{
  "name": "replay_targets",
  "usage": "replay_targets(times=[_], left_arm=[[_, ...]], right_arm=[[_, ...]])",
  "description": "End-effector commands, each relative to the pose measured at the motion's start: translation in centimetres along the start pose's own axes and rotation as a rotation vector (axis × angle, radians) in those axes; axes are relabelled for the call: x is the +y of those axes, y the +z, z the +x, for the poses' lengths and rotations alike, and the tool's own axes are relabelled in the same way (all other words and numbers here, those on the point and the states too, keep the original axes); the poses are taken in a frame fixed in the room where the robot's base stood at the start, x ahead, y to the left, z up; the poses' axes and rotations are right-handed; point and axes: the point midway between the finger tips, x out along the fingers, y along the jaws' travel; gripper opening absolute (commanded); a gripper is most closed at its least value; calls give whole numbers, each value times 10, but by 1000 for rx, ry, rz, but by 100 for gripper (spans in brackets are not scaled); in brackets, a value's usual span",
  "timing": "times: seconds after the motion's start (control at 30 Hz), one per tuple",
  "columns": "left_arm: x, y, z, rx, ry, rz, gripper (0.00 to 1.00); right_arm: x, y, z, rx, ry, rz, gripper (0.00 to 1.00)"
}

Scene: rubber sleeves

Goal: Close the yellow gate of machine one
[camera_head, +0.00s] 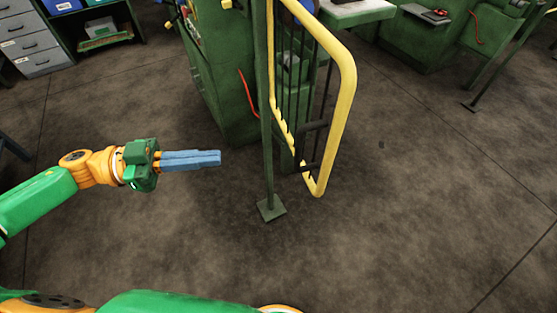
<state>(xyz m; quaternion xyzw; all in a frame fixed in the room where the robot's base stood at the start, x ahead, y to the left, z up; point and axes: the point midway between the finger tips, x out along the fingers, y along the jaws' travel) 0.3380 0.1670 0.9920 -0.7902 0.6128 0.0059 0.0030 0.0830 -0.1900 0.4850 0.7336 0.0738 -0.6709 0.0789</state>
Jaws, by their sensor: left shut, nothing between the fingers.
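The yellow gate (345,108) is a rounded yellow frame with dark vertical bars. It hangs beside a green post (267,150) and stands out at an angle from the green machine (222,95) behind it. My left gripper (219,158) has blue fingers that are shut and empty. It points right, to the left of the post and apart from both post and gate. My right gripper is not in view. The machine is partly hidden behind the post and the gate.
Grey drawers (32,45) and a green shelf (108,40) stand at the upper left. Another green machine (415,40) and a thin green stand (505,58) are at the upper right. The dark floor (410,210) right of the gate is clear.

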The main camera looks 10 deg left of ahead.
Motion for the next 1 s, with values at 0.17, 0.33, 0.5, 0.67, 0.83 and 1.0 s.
replay_targets(times=[0.17, 0.33, 0.5, 0.67, 0.83, 1.0], left_arm=[[0, -8, 38, 9, 0, 5, 0], [-1, -8, 76, 8, -2, 5, 0], [-1, -6, 107, 6, -2, 4, 0], [-2, -3, 123, 3, -5, 4, 0], [-2, -1, 127, 2, -6, 4, 0], [-2, -1, 126, 2, -6, 4, 0]], right_arm=[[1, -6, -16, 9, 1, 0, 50], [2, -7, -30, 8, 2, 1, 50], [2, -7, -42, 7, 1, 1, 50], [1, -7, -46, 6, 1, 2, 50], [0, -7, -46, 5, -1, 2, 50], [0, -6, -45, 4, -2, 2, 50]])
